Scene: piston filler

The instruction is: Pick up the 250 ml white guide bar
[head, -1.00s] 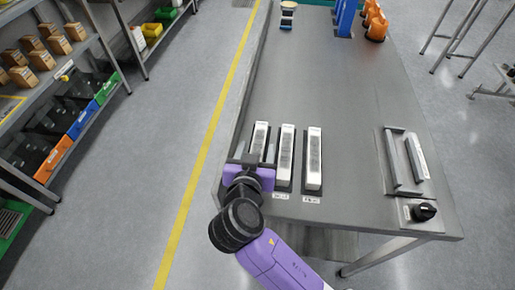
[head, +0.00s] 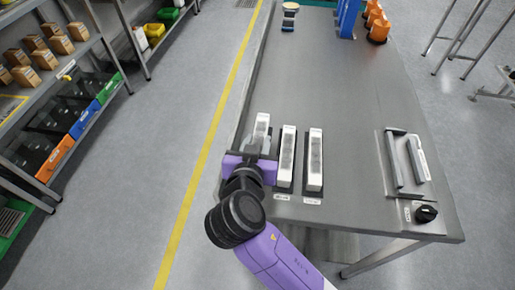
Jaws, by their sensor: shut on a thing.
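Three white bars with dark gratings stand side by side at the table's near left. My gripper (head: 256,156) is at the leftmost white bar (head: 262,127) and shut on it, hiding its lower half. This bar's far end sits a little higher in the picture than those of its neighbours, and it seems raised a little off its dark holder. The middle white bar (head: 287,154) and the right white bar (head: 315,159) lie in their dark holders. Small labels lie in front of these two, too small to read. Any label of the left bar is hidden behind my gripper.
The grey table (head: 350,90) is clear beyond the bars. A metal frame with a handle (head: 407,160) and a black knob (head: 426,213) are at its right. Orange parts (head: 376,25) and a blue column (head: 347,18) stand at the far end. Shelves (head: 75,75) are at left.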

